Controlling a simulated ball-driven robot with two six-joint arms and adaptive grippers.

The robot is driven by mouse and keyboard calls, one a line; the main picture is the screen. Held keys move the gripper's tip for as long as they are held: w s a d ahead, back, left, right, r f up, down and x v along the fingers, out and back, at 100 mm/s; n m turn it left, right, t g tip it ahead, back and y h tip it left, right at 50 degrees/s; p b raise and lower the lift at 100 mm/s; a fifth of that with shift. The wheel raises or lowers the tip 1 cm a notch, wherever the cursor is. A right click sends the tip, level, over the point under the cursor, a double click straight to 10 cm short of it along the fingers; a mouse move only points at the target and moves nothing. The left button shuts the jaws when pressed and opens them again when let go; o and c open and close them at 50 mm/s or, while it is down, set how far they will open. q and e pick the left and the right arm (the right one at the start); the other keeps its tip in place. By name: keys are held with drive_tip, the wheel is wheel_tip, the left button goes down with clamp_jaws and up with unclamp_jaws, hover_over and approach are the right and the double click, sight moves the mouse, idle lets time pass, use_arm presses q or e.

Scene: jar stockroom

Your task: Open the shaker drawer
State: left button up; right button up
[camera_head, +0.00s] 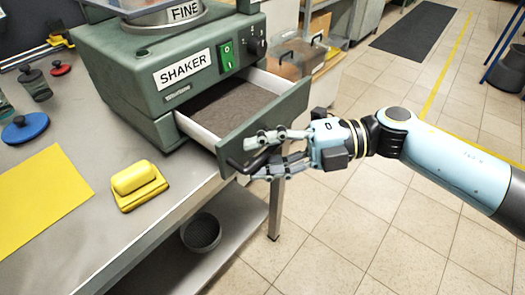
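The green shaker (160,62) stands on the bench with a white SHAKER label on its front. Its drawer (262,128) is pulled well out to the right, showing white inner walls and a dark grey floor; it looks empty. My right gripper (254,158) is at the drawer front, with its fingers on either side of the black drawer handle (238,165) and seemingly closed on it. The fingers hide part of the handle. My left gripper is not in view.
A yellow block-like tool (139,186) and a yellow sheet (38,200) lie on the grey bench (95,165). A blue lid (25,127) and small jars are at the left. A dark bowl (201,232) sits on the lower shelf. Tiled floor at right is mostly clear.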

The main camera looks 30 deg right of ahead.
drive_tip(key=v, duration=1.2)
drive_tip(key=shift+a, duration=0.1)
